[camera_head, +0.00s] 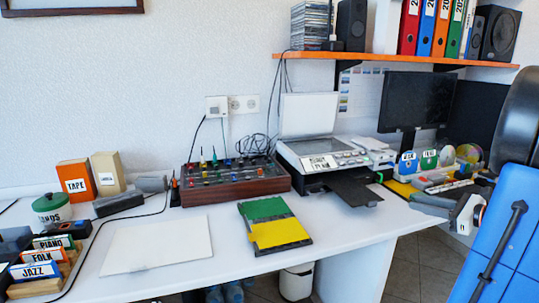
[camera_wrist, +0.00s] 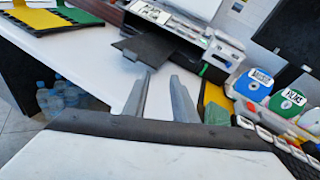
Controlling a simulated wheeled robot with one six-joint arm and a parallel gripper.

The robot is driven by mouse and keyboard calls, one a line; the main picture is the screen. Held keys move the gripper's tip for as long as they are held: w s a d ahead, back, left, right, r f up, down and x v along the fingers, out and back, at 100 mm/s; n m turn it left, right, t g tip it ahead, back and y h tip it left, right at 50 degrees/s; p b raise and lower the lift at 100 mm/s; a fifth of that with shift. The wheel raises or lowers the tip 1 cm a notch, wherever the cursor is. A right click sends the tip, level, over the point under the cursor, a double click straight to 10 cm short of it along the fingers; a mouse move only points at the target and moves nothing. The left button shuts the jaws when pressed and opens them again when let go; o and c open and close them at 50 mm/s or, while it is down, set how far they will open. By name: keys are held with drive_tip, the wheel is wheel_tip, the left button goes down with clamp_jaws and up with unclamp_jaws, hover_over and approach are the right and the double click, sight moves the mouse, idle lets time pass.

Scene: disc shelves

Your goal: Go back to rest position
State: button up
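My gripper (camera_head: 428,202) is at the right end of the white desk in the head view, in front of the row of labelled disc holders. In the wrist view my gripper (camera_wrist: 160,75) shows two grey fingers with a clear gap between them. It is open, and nothing is held between the fingers. The fingers point toward the printer and the desk surface. Part of my arm shows at the right edge of the head view.
A printer (camera_head: 325,155) with its lid up stands mid-desk. Blue (camera_wrist: 255,85) and green (camera_wrist: 287,103) labelled holders are close on the gripper's right. An orange shelf (camera_head: 400,58) hangs above. A mixer (camera_head: 228,182) and labelled boxes (camera_head: 38,262) stand left. The floor in front is partly clear.

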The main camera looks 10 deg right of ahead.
drive_tip(key=a+n+g, duration=0.1)
drive_tip(key=a, duration=0.3)
drive_tip(key=a+n+g+y, duration=0.1)
drive_tip(key=a+n, duration=0.1)
drive_tip(key=a, duration=0.2)
drive_tip(key=a+f+n+g, duration=0.1)
drive_tip(key=a+n, duration=0.1)
drive_tip(key=a, duration=0.2)
drive_tip(key=shift+w+a+g+y, duration=0.3)
drive_tip(key=shift+y, duration=0.1)
drive_tip(key=s+a+f+n+g, duration=0.1)
drive_tip(key=s+a+n+g, duration=0.15)
drive_tip(key=a, duration=0.35)
drive_tip(key=s+a+f+n+g, duration=0.1)
drive_tip(key=a+n+g, duration=0.1)
drive_tip(key=a+n, duration=0.3)
drive_tip(key=s+a+f+n+h, duration=0.1)
drive_tip(key=s+a+n+h, duration=0.2)
drive_tip(key=s+a+n, duration=0.2)
drive_tip(key=s+a+f+n+g+h, duration=0.1)
drive_tip(key=s+a+n+h, duration=0.3)
drive_tip(key=s+n, duration=0.6)
drive_tip(key=shift+s+a+f+n+h, duration=0.3)
drive_tip(key=shift+a+f+n, duration=0.2)
drive_tip(key=shift+n, duration=0.35)
